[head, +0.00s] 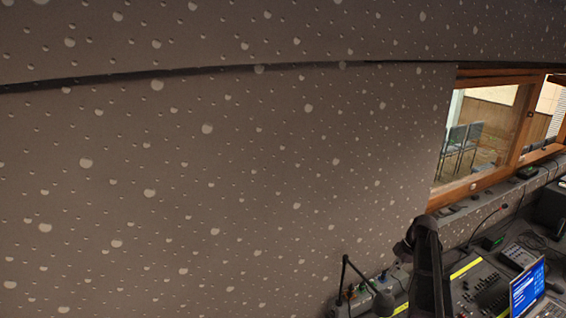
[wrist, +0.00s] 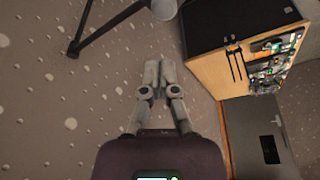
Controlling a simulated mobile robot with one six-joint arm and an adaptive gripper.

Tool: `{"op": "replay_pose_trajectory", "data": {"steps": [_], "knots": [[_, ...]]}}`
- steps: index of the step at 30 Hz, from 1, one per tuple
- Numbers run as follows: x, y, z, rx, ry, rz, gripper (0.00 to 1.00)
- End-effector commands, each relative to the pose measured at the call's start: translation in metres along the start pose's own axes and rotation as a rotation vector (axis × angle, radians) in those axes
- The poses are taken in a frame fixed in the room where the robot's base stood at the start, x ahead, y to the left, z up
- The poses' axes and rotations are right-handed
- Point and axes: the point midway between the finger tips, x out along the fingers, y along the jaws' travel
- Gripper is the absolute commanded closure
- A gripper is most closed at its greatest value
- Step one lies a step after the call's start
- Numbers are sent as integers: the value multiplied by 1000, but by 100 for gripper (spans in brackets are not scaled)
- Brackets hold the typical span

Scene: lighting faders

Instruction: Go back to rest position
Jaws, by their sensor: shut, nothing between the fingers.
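My gripper (wrist: 159,72) shows in the wrist view with its two grey fingers together. Nothing is between them and they touch nothing that I can see. Behind the fingers is a speckled brown-grey surface. In the head view a dark upright shape, likely my arm, stands at the lower right in front of the desk; I cannot make out the fingers there. The fader console (head: 482,284) lies beside that shape, with a yellow strip on it and rows of small controls partly cut off by the picture's lower edge.
A laptop (head: 527,290) with a blue screen stands on the desk at the lower right. A wood-framed window (head: 480,184) is above the desk. A speckled wall (head: 230,180) fills the left. In the wrist view, a wooden cabinet (wrist: 238,88) stands to the right.

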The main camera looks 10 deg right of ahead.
Motion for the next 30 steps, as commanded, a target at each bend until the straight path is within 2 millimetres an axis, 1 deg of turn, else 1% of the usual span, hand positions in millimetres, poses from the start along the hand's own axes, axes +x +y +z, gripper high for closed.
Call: {"op": "replay_pose_trajectory", "data": {"steps": [5, 8, 21, 30], "knots": [[25, -9, -12, 69, -17, -8, 100], [45, -16, -22, 138, -35, -13, 100], [146, -61, -77, 540, -141, -2, 100], [210, -98, -106, 816, -207, 47, 100]]}}
